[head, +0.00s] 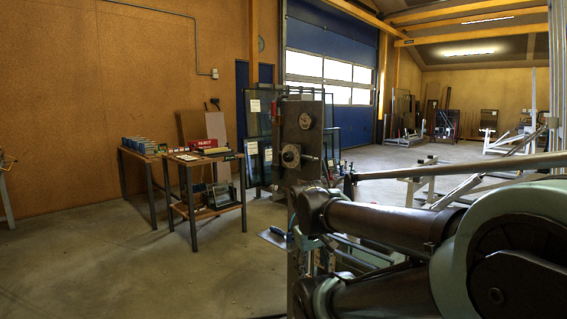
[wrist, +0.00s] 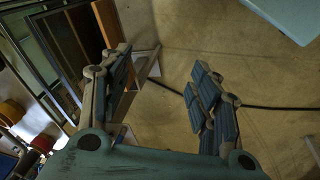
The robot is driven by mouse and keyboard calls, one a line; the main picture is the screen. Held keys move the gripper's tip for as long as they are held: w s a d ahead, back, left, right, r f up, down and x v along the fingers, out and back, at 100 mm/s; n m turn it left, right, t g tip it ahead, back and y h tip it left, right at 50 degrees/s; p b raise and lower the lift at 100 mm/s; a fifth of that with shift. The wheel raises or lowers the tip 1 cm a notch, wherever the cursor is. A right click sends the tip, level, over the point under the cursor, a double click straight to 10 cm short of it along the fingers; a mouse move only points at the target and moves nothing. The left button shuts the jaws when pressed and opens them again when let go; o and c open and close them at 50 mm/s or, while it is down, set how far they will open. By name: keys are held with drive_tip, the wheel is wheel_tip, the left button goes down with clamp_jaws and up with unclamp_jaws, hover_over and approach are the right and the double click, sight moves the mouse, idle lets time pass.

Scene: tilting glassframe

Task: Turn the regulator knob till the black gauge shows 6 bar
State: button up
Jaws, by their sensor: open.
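A dark upright panel (head: 312,172) stands near the middle of the head view. A round gauge (head: 305,120) with a pale face is on its upper part; its needle and scale are too small to read. Below it is a round metal knob-like fitting (head: 291,156), with a short stub to its right. I cannot tell for sure that this is the regulator knob. My gripper (wrist: 160,78) is open and empty in the wrist view, its two padded fingers wide apart above the floor. Neither gauge nor knob shows in the wrist view.
My arm fills the lower right of the head view, in front of the panel's lower part. Two workbenches (head: 207,157) with boxes and a red sign stand left of the panel. A black hose (wrist: 275,107) lies on the floor. Floor at the lower left is clear.

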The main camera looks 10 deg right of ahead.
drive_tip(key=w+d+r+n+t+h, duration=0.1)
drive_tip(key=w+d+r+n+h, duration=0.25)
drive_tip(key=w+r+n, duration=0.45)
drive_tip(key=n+t+h, duration=0.9)
drive_tip(key=n, duration=0.3)
approach(286, 159)
drive_tip(key=x, duration=0.9)
drive_tip(key=shift+w, duration=0.15)
drive_tip(key=c, duration=1.1)
